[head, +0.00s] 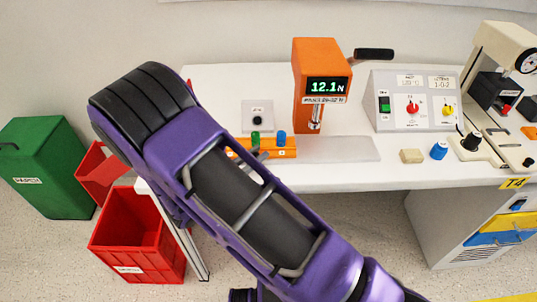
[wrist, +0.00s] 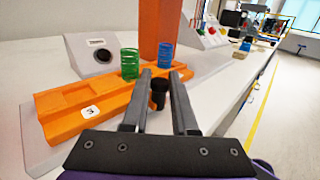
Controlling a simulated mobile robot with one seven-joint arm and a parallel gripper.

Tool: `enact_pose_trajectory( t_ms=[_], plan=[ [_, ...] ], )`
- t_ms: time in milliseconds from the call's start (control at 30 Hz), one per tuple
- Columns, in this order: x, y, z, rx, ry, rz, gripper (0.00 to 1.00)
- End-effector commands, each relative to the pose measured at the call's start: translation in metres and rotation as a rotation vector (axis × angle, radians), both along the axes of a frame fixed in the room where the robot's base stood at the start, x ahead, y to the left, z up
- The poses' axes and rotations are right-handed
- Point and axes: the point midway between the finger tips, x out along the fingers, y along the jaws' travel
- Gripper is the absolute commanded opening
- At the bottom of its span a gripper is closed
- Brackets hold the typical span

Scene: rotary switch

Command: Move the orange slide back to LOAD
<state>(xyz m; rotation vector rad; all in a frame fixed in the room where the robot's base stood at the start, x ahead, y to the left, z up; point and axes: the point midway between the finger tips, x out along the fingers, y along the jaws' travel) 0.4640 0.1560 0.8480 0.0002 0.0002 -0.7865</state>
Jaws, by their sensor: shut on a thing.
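The orange slide (wrist: 60,120) lies on the white bench, a long block with a recess and a small label at its left end. It also shows in the head view (head: 286,153), partly hidden behind my arm. A green spring (wrist: 129,63) and a blue spring (wrist: 165,55) stand upright on it. A black knob (wrist: 158,97) stands at its near side. My gripper (wrist: 159,75) is shut on this knob, one finger on each side. In the head view my gripper is mostly hidden by my arm. I cannot make out a LOAD mark.
The orange press (head: 319,60) reading 12.1 N stands behind the slide. A grey box with a black button (wrist: 98,54) is behind left. A control panel (head: 413,102) and loose knobs sit to the right. Red bins (head: 138,235) stand on the floor at left.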

Motion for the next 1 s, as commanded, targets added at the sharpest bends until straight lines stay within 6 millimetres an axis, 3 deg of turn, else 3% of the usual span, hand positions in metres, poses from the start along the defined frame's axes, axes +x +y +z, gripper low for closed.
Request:
enact_pose_trajectory(
  t_ms=[400,433,500,1000],
  plan=[
    [0.0001,0.0074,0.0002,0.001,0.000,0.008,0.00],
    [0.0002,0.0076,0.0003,0.002,-0.001,0.009,0.28],
    [0.0001,0.0076,0.0002,0.002,-0.001,0.008,0.39],
    [-0.0063,0.0120,0.0000,0.001,0.001,0.005,0.39]
  ],
)
